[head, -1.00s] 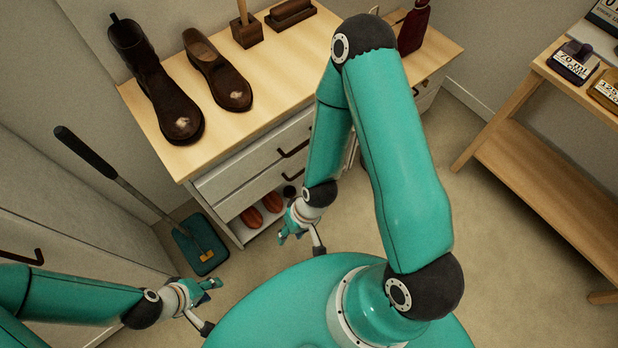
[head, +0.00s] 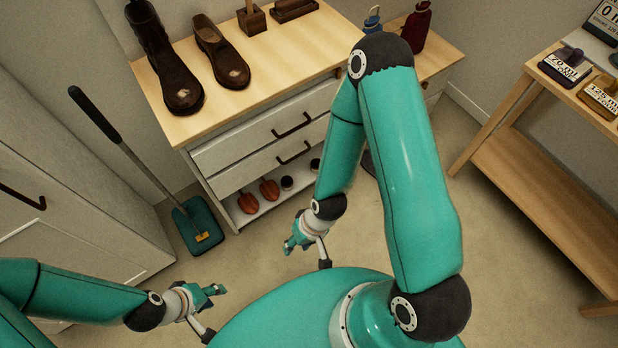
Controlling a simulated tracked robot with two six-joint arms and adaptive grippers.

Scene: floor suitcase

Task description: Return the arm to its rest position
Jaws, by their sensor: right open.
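My right arm (head: 410,170) is a large teal arm bent at a dark elbow high in the head view, with its forearm hanging down. Its gripper (head: 290,246) is open and empty, above the floor in front of the dresser. My left arm (head: 80,290) comes in low from the left, roughly level. Its gripper (head: 216,291) is above the floor near the front of my base, with nothing visible in it. Its finger gap is too small to judge.
A wooden shelf table (head: 540,185) is at right.

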